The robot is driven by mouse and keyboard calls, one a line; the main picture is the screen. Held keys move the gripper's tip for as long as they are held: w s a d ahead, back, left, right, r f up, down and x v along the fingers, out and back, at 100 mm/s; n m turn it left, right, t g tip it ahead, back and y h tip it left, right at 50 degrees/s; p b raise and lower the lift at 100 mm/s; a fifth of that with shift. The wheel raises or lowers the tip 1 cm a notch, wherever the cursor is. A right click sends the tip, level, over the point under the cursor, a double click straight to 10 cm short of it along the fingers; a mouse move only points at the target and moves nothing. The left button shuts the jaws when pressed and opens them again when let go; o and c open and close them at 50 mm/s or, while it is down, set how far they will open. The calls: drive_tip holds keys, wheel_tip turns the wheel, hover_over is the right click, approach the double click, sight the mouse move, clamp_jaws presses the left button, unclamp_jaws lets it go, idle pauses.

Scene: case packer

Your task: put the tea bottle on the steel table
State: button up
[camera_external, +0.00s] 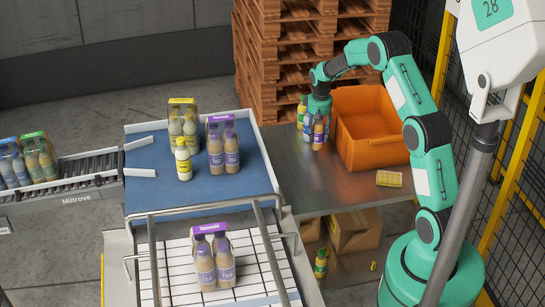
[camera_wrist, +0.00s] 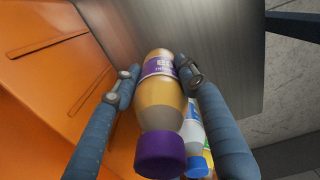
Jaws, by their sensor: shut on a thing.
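My gripper (camera_wrist: 163,80) is shut on a tan bottle with a purple cap and purple label (camera_wrist: 161,118), the likely tea bottle; its lettering is not readable. The held bottle (camera_external: 318,133) shows upright in the external view, under my gripper (camera_external: 318,108), at the steel table's back left. Its base is at or just above the steel table (camera_external: 300,172); I cannot tell if it touches. A blue-capped bottle (camera_wrist: 192,134) stands close beside it, partly hidden by it and a finger.
An orange crate (camera_external: 372,150) stands right of the held bottle. A yellow-green bottle (camera_external: 301,110) is just behind left. A small yellow item (camera_external: 389,179) lies at the table's right. The table's front middle is clear. Bottle packs stand on the blue surface (camera_external: 150,165).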

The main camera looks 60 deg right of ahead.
sight(315, 138)
drive_tip(key=shift+w+d, duration=0.6)
drive_tip(key=shift+w, duration=0.35)
drive_tip(key=shift+f, duration=0.15)
drive_tip(key=shift+f, duration=1.65)
drive_tip(key=shift+f, duration=0.1)
drive_tip(key=o, duration=1.4)
wheel_tip(315, 138, up, 11)
drive_tip(key=shift+r, duration=0.6)
